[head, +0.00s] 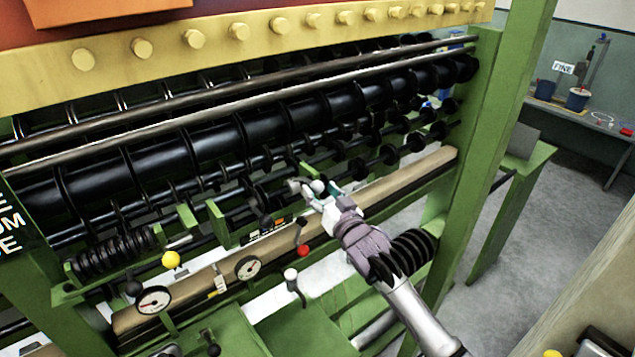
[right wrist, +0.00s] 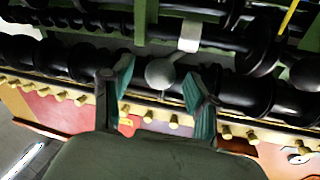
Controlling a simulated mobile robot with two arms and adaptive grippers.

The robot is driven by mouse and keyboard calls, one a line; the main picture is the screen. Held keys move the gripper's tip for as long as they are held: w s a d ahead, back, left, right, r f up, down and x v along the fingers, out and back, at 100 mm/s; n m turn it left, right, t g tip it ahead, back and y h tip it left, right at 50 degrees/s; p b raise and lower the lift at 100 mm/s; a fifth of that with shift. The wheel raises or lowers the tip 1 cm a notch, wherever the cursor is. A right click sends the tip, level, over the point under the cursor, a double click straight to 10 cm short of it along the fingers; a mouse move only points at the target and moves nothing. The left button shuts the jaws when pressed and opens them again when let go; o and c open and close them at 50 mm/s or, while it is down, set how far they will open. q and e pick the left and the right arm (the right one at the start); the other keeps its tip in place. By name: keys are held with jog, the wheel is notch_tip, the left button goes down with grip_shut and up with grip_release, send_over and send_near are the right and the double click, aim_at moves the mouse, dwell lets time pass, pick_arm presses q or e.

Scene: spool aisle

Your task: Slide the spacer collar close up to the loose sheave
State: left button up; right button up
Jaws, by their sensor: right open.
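A pale grey piece (head: 294,185), which looks like the spacer collar, sits on a dark shaft behind the green front rail. A grey ball knob (head: 319,186) stands out from it. In the right wrist view the pale piece (right wrist: 190,35) joins the ball (right wrist: 160,73) by a short stem. My right gripper (head: 321,191) is open, its teal-padded fingers (right wrist: 158,88) on either side of the ball, with gaps visible. A black disc (right wrist: 262,45) on the shaft, right of the pale piece there, may be the loose sheave; I cannot be sure. My left gripper is out of view.
Black rollers (head: 200,150) and steel bars lie behind the shaft. A wooden beam (head: 400,184), a red-tipped lever (head: 302,250), dials (head: 247,267) and a yellow knob (head: 170,259) stand in front. A green post (head: 480,130) rises at right.

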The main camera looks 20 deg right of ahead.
jog(key=shift+w+a, duration=0.2)
jog(key=shift+w, duration=0.85)
grip_shut()
